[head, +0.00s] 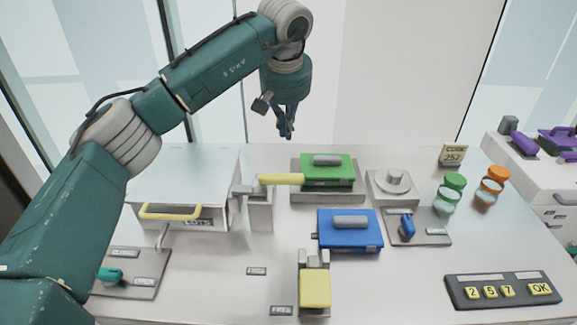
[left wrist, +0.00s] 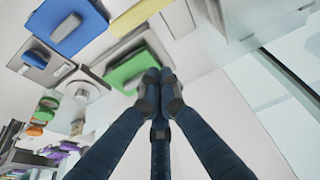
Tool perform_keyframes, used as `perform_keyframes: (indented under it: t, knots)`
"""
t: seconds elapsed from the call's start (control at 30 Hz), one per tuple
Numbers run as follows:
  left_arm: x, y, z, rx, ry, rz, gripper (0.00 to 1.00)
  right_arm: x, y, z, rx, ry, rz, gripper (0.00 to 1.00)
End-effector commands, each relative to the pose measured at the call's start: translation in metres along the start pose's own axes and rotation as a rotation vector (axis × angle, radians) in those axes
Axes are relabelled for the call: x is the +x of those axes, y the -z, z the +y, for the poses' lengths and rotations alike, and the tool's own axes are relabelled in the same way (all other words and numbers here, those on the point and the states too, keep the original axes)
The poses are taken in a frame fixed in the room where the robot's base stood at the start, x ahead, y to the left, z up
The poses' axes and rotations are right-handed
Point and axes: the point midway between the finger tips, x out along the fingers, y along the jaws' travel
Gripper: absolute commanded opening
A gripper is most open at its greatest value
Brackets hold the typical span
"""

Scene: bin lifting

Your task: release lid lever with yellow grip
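The lever's yellow grip (head: 280,179) sticks out to the right from a grey post (head: 261,207) beside the pale lidded bin (head: 190,165). It also shows as a yellow bar (left wrist: 137,17) at the top of the left wrist view. The grip lies level, its right end by the green box (head: 340,171). My left gripper (head: 286,133) hangs fingers-down in the air above and behind the lever, apart from it. Its fingertips (left wrist: 160,82) are drawn together with nothing visible between them. My right gripper is not in view.
A blue box (head: 365,239) stands in front of the green one. A yellow block on a stand (head: 316,289) is at the front. A blue lever plate (head: 432,236), jars (head: 447,200) and a keypad (head: 505,291) stand to the right. The bin has a yellow handle (head: 169,216).

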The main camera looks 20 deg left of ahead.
Motion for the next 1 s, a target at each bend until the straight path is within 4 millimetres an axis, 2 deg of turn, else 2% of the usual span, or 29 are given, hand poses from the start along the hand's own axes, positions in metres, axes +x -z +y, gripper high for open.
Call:
perform_keyframes:
  t: [0.37,0.57,0.87,1.0]
  knots:
    - [0.004,0.000,0.000,0.000,-0.001,-0.001,0.00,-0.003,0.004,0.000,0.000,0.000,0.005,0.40]
    - [0.032,0.000,0.000,-0.001,0.001,-0.005,0.00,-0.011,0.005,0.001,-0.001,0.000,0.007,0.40]
    - [0.097,0.000,0.000,-0.001,0.000,-0.005,0.00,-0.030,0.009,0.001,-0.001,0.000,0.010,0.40]
    - [0.092,-0.015,0.001,0.004,-0.003,0.000,0.00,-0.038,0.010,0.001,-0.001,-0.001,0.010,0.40]
